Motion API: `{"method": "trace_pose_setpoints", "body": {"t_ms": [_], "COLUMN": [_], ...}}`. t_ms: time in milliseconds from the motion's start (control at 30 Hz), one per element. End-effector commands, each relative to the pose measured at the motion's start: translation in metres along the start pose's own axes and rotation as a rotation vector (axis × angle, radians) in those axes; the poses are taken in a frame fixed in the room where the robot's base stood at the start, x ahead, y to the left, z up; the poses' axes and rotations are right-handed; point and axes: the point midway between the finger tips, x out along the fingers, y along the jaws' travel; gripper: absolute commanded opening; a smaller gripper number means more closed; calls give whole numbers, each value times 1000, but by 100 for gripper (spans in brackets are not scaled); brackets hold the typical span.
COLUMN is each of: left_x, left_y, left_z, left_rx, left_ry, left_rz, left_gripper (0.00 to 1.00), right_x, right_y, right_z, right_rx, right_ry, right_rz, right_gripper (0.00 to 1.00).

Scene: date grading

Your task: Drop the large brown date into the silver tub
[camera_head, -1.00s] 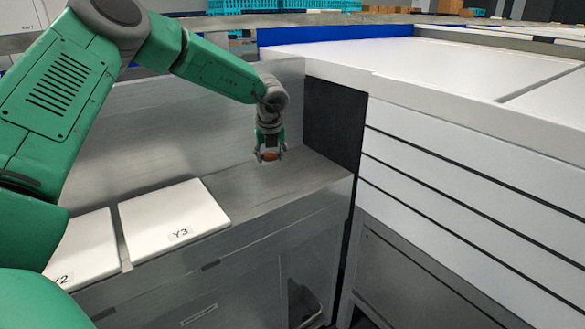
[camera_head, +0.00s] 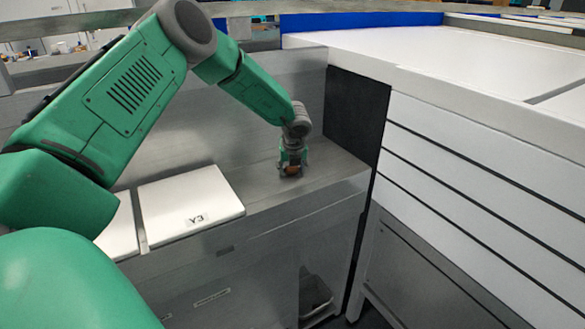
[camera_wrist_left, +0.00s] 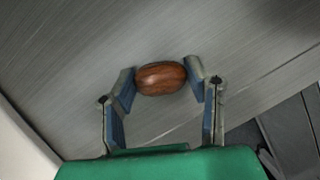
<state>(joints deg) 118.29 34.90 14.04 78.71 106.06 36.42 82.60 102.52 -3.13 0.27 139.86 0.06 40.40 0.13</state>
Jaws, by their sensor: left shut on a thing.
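The large brown date (camera_head: 292,170) is oval and glossy. My left gripper (camera_head: 291,173) is shut on it, and in the left wrist view the date (camera_wrist_left: 161,78) sits between the two fingertips (camera_wrist_left: 161,82). The gripper points down over the bare metal counter (camera_head: 330,172); I cannot tell whether the date touches the surface. A greyish open container (camera_head: 315,295) stands low in the opening under the counter; I cannot tell whether it is the silver tub. My right gripper is not in view.
A white lid marked Y3 (camera_head: 190,205) lies on the counter left of my gripper, with another white lid (camera_head: 118,235) beside it. A metal back wall (camera_head: 240,120) and a dark panel (camera_head: 355,115) bound the counter. A white cabinet (camera_head: 480,190) stands at the right.

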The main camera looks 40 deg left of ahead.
Motion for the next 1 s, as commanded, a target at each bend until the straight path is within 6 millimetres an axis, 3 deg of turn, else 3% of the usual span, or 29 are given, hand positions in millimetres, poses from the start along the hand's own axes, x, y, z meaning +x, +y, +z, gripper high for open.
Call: {"method": "trace_pose_setpoints", "body": {"t_ms": [200, 233, 267, 300, 667, 767, 1000], "left_x": [1, 1, 1, 1, -4, -16, -66], "left_y": [0, 0, 0, 0, 0, -1, 0], "left_z": [0, 0, 0, 0, 1, 2, 1], "left_rx": [-1, -1, -1, -1, -1, -2, -1], "left_ry": [0, 0, 0, 0, -1, -1, -3], "left_rz": [-1, -1, -1, -1, -2, -5, -6], "left_gripper": [28, 49, 60, 63, 63, 63, 63], "right_x": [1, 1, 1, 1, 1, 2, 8], "right_y": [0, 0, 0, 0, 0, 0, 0], "right_z": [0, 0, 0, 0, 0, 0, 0], "right_rx": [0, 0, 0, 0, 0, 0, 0], "right_ry": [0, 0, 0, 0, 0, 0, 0], "right_rz": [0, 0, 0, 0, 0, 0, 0], "right_gripper": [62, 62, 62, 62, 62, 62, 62]}}
